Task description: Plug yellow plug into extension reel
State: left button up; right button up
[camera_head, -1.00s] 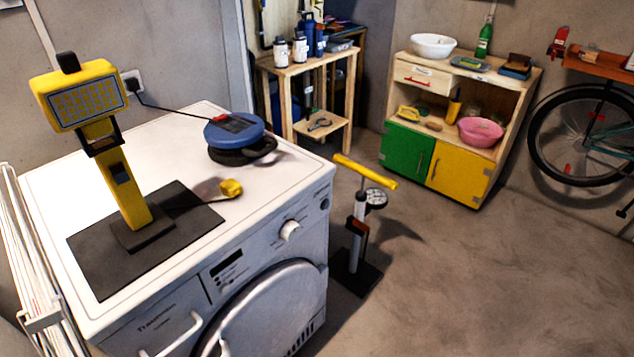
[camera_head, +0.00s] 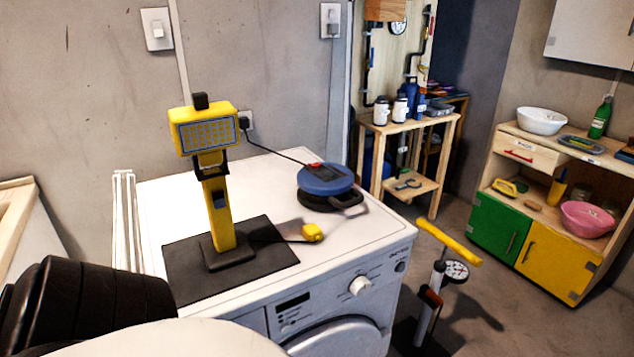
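The yellow plug (camera_head: 312,232) lies on top of the white washing machine, at the right edge of a dark mat. Its dark cord runs left to the base of the yellow work lamp (camera_head: 218,200), which stands upright on the mat. The blue and black extension reel (camera_head: 326,183) sits behind the plug, slightly to its right, toward the back of the machine top. A black cord runs from the reel to a wall socket. The plug is apart from the reel. Neither gripper shows; only a part of my own arm is at the lower left.
The washing machine (camera_head: 372,232) has free white top between plug and reel. The dark mat (camera_head: 185,275) lies under the lamp. A yellow-handled floor pump (camera_head: 449,242) stands right of the machine. A wooden shelf (camera_head: 410,125) and a green and yellow cabinet (camera_head: 500,232) stand farther back.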

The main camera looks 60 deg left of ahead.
aim_at(327, 188)
jog(key=i, duration=3.05)
jog(key=u, duration=4.95)
